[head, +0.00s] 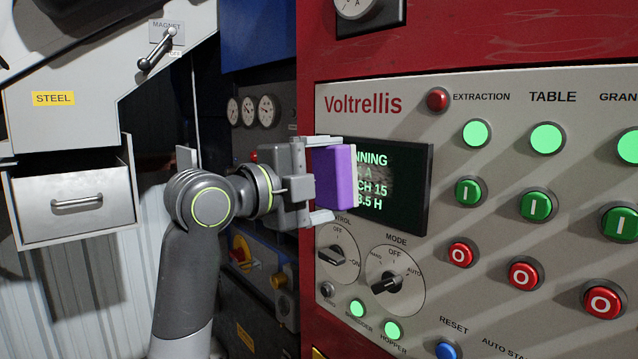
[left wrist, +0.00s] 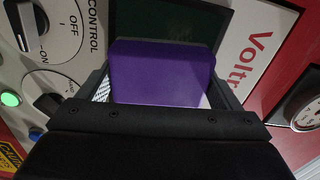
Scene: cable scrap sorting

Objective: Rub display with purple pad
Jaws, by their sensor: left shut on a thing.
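The display (head: 408,185) is a dark screen with green text, set in the grey Voltrellis panel; its left part is hidden behind the pad. A brownish smudge dims the text near its middle. My left gripper (head: 322,178) is shut on the purple pad (head: 340,178) and holds it upright in front of the display's left part. In the left wrist view the purple pad (left wrist: 160,75) sits between the fingers, with the dark green display (left wrist: 168,24) behind it. I cannot tell whether the pad touches the screen. My right gripper is not in view.
Below the display are a control knob (head: 331,255) and a mode knob (head: 386,283). Green and red buttons (head: 536,206) fill the panel to the right. A steel drawer (head: 72,203) and a magnet lever (head: 158,50) are at the left.

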